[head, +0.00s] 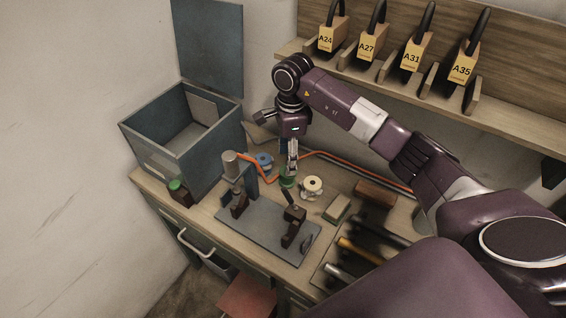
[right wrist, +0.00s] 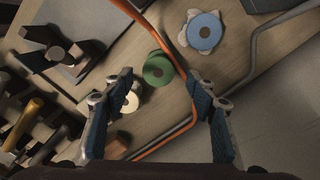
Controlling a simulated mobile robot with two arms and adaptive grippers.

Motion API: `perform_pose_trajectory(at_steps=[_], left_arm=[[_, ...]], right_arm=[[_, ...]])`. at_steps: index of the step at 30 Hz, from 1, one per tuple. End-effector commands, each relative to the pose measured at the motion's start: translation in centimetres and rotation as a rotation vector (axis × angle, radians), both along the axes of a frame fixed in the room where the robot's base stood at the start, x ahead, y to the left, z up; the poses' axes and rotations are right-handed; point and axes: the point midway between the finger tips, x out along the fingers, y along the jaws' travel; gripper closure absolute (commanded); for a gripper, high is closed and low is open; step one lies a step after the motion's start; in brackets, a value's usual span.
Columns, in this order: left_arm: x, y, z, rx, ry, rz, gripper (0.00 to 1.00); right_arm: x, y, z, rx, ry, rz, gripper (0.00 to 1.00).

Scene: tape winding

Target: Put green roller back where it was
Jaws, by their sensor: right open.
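The green roller (head: 287,182) stands on the workbench in the head view, just below my right gripper (head: 292,165). In the right wrist view, the green roller (right wrist: 158,68) shows between and beyond the tips of my right gripper (right wrist: 161,82). The fingers are spread and hold nothing. A blue roller (head: 264,160) sits behind and to the left, and shows on a pale, lobed base in the right wrist view (right wrist: 204,31). A cream roller (head: 311,187) stands to the right; in the right wrist view it (right wrist: 130,102) is partly hidden by a finger. My left gripper is out of view.
An orange cable (head: 325,154) runs past the rollers. A grey plate (head: 262,236) with dark fixtures lies in front. An open grey box (head: 150,128) and a green-lidded jar (head: 178,188) are at left. Tools lie front right. A shelf (head: 350,70) holds labelled blocks above.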

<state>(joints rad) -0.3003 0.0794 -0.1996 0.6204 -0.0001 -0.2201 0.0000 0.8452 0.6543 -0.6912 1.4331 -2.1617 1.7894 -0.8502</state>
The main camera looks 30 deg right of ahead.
Motion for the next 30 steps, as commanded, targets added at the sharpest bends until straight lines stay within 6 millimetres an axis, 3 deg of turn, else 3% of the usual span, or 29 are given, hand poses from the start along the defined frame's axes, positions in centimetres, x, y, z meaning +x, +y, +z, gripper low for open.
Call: perform_pose_trajectory(at_steps=[1,3,9,30], left_arm=[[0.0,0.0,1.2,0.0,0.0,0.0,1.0],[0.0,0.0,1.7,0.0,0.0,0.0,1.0],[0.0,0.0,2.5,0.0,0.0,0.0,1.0],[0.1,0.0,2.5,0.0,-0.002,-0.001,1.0]], right_arm=[[0.0,-0.3,1.7,-0.001,-0.002,-0.003,0.48],[-0.1,-0.6,2.7,-0.002,0.0,-0.005,0.48],[-0.3,-0.9,4.3,-0.001,0.001,-0.009,0.48],[-0.3,-0.9,4.4,0.0,0.001,-0.009,0.48]])
